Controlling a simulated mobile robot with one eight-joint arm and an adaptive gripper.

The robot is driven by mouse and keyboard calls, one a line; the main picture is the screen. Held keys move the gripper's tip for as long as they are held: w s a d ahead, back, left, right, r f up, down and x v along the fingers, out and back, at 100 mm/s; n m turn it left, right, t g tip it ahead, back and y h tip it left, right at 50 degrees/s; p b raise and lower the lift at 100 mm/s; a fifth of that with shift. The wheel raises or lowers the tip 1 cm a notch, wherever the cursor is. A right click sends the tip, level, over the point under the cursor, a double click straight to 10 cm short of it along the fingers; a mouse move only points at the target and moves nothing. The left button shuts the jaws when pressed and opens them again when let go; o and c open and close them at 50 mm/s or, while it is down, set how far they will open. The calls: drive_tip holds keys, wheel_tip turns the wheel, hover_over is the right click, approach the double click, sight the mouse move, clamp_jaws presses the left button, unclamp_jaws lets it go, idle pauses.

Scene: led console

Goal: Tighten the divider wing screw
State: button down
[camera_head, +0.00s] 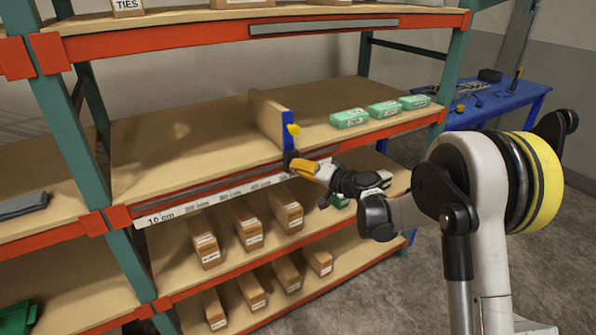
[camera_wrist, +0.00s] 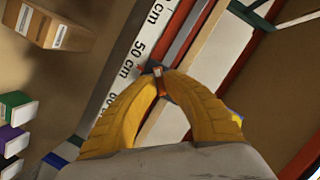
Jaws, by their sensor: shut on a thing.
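The divider (camera_head: 268,118) is a tan upright board on the middle shelf, with a blue front bracket (camera_head: 288,137) and a yellow knob (camera_head: 293,129) on it. My gripper (camera_head: 296,165) is at the foot of the bracket, at the shelf's front edge. In the wrist view its two yellow fingers (camera_wrist: 158,76) close on a small grey part, which seems to be the wing screw (camera_wrist: 157,70). The fingers hide most of it, and its turn angle cannot be told. A bit of blue and yellow shows behind the right finger.
A centimetre scale (camera_head: 205,201) runs along the shelf front; my fingertips are near its 50 mark in the wrist view. Green boxes (camera_head: 383,109) stand right of the divider. Cardboard bins (camera_head: 247,225) fill the shelf below. The shelf left of the divider is bare.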

drive_tip(key=shift+m, duration=0.4)
drive_tip(key=m+y, duration=0.1)
drive_tip(key=m, duration=0.3)
drive_tip(key=shift+f+y+b, duration=0.1)
drive_tip(key=shift+y+b, duration=0.25)
drive_tip(key=shift+y, duration=0.05)
drive_tip(key=shift+w+f+m+t+y, duration=0.1)
drive_tip(key=shift+m+t+y, duration=0.2)
drive_tip(key=shift+m, duration=0.9)
drive_tip(key=c, duration=1.3)
unclamp_jaws()
drive_tip(key=shift+o, duration=0.2)
